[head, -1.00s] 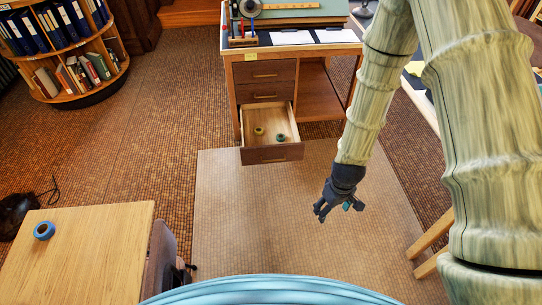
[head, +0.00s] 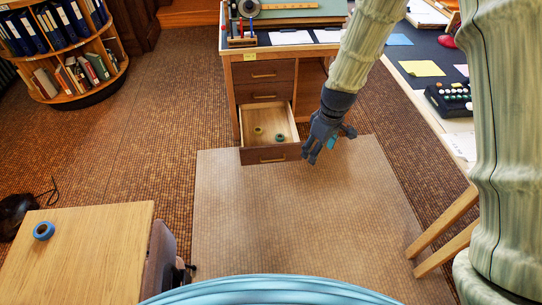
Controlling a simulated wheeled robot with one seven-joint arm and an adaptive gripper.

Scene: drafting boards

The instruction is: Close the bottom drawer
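The bottom drawer (head: 272,155) of the wooden desk (head: 237,110) is pulled out toward me, showing its light wooden inside. Two small tape rolls, one yellowish (head: 258,131) and one dark green (head: 280,138), lie in it. Two drawers (head: 264,72) above it are shut. My gripper (head: 318,158) hangs just right of the bottom drawer's front corner, pointing down, and appears not to touch it. Its fingers overlap in this view, so I cannot tell how far apart they are. It seems to hold nothing.
A pale floor mat (head: 285,220) in front of the desk is clear. A table with a blue tape roll (head: 44,230) stands at lower left. A dark-topped table with a calculator-like device (head: 450,100) is at right. A round bookshelf (head: 85,90) stands at upper left.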

